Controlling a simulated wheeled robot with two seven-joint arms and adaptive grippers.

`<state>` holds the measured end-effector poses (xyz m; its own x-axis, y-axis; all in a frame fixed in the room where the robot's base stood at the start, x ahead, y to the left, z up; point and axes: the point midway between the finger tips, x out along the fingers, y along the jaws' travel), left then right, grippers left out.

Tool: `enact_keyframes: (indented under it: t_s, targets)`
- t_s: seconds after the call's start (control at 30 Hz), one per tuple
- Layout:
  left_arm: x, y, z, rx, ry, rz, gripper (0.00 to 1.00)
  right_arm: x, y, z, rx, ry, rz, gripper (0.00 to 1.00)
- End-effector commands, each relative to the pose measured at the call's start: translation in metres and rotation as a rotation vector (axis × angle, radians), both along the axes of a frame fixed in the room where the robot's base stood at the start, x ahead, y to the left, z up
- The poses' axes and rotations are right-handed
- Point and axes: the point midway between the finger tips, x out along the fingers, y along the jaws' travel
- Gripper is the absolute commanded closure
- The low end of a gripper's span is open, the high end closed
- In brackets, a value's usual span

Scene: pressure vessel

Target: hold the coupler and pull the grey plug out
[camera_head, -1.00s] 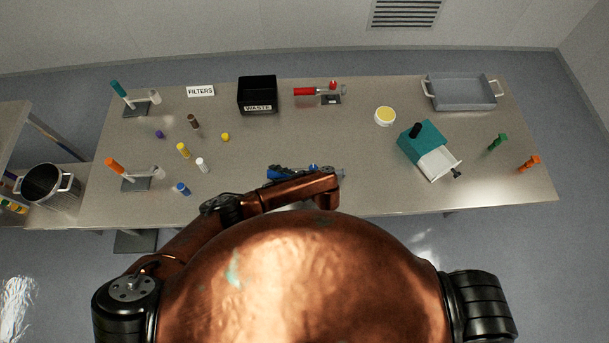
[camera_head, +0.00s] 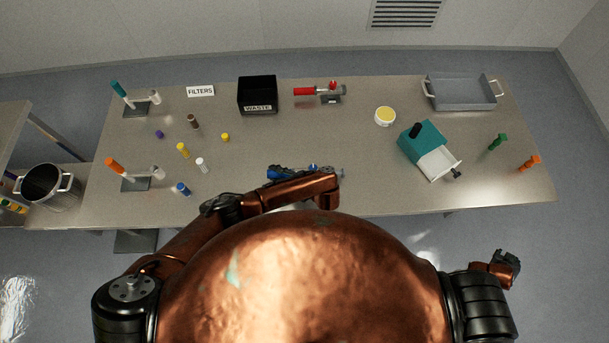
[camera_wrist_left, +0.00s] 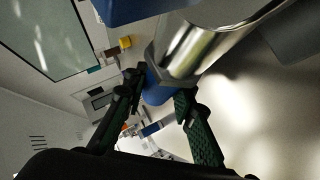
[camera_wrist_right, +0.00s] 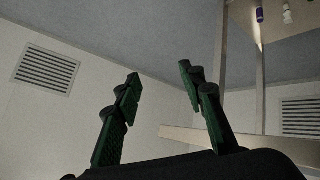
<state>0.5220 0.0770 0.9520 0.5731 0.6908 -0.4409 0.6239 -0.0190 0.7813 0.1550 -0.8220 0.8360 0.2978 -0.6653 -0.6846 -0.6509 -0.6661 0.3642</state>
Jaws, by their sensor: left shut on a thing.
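In the left wrist view my left gripper (camera_wrist_left: 160,88) is shut on a blue collar (camera_wrist_left: 157,92), which I take as the coupler. A shiny metal cylinder (camera_wrist_left: 195,45) runs from it toward the upper right, and a larger blue body shows at the top edge. I cannot tell which part is the grey plug. In the head view the blue part (camera_head: 285,172) lies near the table's front edge, partly hidden by my left arm and gripper (camera_head: 302,171). My right gripper (camera_wrist_right: 160,85) is open and empty; it also shows at the lower right of the head view (camera_head: 508,263), off the table.
The middle of the table is clear.

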Motion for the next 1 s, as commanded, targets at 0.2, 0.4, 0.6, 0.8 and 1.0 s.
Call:
enact_keyframes:
  t_s: [0.2,0.4,0.6,0.8,1.0]
  targets:
    - [0.0,0.0,0.0,-0.001,0.0,-0.001,1.0,0.038,-0.05,0.087,-0.009,-0.28,-0.195,0.63]
    - [0.0,-0.001,0.0,-0.001,0.0,-0.001,1.0,0.117,-0.044,0.137,0.176,-0.663,-0.406,0.63]
    - [0.0,0.0,0.0,-0.001,0.0,-0.001,1.0,0.201,-0.01,0.166,0.437,-0.952,-0.561,0.63]
    - [0.0,0.0,0.0,0.0,0.0,0.0,1.0,0.28,0.037,0.191,0.714,-1.135,-0.678,0.63]
    - [0.0,0.0,0.0,0.0,0.0,0.0,1.0,0.351,0.095,0.216,0.984,-1.221,-0.773,0.63]
